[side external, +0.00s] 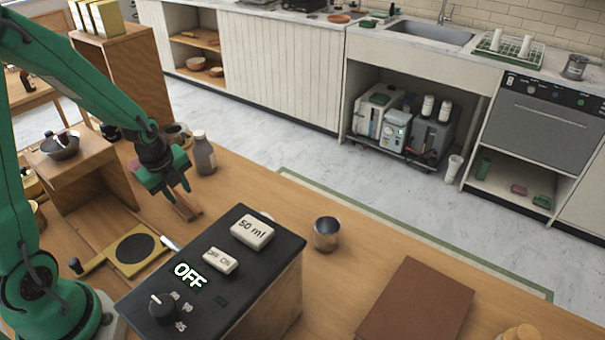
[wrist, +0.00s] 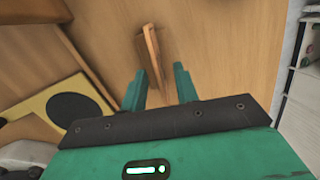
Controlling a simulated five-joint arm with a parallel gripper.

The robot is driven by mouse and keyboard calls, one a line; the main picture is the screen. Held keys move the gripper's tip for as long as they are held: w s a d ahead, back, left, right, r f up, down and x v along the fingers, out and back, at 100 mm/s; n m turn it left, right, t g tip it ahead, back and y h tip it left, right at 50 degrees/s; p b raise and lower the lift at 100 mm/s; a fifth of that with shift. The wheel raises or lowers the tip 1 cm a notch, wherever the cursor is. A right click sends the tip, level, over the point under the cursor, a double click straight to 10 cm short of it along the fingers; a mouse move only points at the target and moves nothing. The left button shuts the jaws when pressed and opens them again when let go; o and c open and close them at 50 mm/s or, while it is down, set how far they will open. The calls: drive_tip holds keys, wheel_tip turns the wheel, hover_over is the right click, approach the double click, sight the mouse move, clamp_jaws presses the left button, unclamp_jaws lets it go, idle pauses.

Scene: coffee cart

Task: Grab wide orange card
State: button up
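A narrow orange-brown piece (wrist: 153,55), which looks like the orange card seen nearly edge-on, stands or lies on the wooden counter in the wrist view. A darker brown strip runs along its left side; I cannot tell whether that is a holder or shadow. In the side view the piece (side external: 186,208) is just below and beyond my gripper (side external: 171,191). In the wrist view my gripper (wrist: 159,82) is open, its two green fingers apart and empty. The near end of the piece lies between the fingertips in the picture; no contact shows.
A grey bottle (side external: 204,155) stands close behind my gripper. A black control box (side external: 150,290) reading OFF stands in front, with a metal cup (side external: 327,234) to its right. A yellow plate with a black disc (side external: 112,262) lies left. A brown board (side external: 415,305) lies at right.

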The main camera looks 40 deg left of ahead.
drive_tip(key=shift+x, duration=1.3)
drive_tip(key=shift+f, duration=0.1)
drive_tip(key=shift+c, duration=0.2)
clamp_jaws()
